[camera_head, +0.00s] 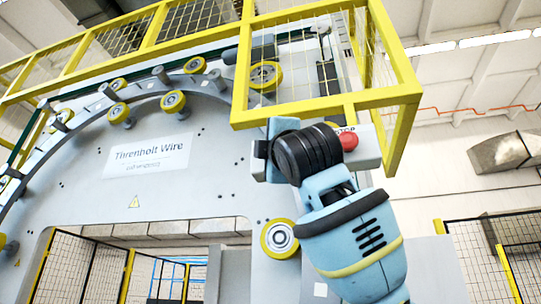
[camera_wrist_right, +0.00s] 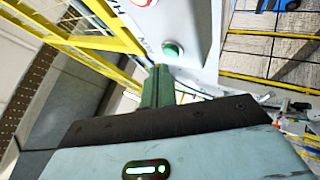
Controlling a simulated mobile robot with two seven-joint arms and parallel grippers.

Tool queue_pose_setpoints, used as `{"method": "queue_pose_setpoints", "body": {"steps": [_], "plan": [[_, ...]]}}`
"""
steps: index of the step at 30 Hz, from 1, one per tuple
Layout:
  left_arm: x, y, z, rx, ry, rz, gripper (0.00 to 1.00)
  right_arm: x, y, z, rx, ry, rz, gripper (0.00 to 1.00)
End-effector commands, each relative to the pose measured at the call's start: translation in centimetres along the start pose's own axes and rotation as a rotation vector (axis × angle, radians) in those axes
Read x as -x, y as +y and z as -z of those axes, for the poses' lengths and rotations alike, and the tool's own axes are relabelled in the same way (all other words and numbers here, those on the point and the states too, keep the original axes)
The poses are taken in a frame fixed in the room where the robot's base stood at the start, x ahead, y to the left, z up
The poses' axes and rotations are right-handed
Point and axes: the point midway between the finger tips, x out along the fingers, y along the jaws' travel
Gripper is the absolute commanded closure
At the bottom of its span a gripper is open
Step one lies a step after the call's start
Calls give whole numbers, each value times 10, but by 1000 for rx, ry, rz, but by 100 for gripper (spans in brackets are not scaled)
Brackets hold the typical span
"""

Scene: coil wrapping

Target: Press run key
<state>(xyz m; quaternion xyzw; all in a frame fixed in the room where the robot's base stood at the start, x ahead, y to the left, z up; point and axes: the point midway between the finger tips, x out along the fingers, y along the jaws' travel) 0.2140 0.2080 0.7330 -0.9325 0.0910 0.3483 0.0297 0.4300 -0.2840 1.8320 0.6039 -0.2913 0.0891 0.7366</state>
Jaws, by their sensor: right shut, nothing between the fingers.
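A grey control box (camera_head: 367,147) hangs below the yellow guard frame in the head view, with a red button (camera_head: 348,141) and partly readable lettering. My right arm covers the box's left part. The wrist view shows the green button (camera_wrist_right: 173,49) on the pale panel (camera_wrist_right: 198,65), with the red button (camera_wrist_right: 143,3) at the top edge. My right gripper (camera_wrist_right: 158,68) is shut and empty, its fingertips just below the green button in the picture. I cannot tell whether they touch. In the head view my right gripper (camera_head: 262,156) is at the box's left end. My left gripper is out of view.
A large grey ring machine (camera_head: 80,190) with yellow rollers and a Threnholt Wire sign fills the left. The yellow guard frame (camera_head: 330,107) stands close above my right wrist. A roller (camera_head: 279,238) sits beside my forearm. Open room lies to the right, before mesh fencing (camera_head: 480,260).

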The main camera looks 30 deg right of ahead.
Motion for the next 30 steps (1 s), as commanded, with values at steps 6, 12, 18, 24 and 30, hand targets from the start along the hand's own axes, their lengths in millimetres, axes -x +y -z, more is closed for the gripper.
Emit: {"method": "queue_pose_setpoints", "body": {"steps": [6,12,18,24,30], "plan": [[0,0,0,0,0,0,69,-4,-3,-3,0,-1,1,100],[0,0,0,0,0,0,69,-6,-5,-5,0,-1,1,100],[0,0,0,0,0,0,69,-6,-4,-5,0,0,0,100],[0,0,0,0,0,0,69,-7,-5,-5,0,0,1,100],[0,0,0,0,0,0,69,-8,-6,-6,0,0,0,100]]}}
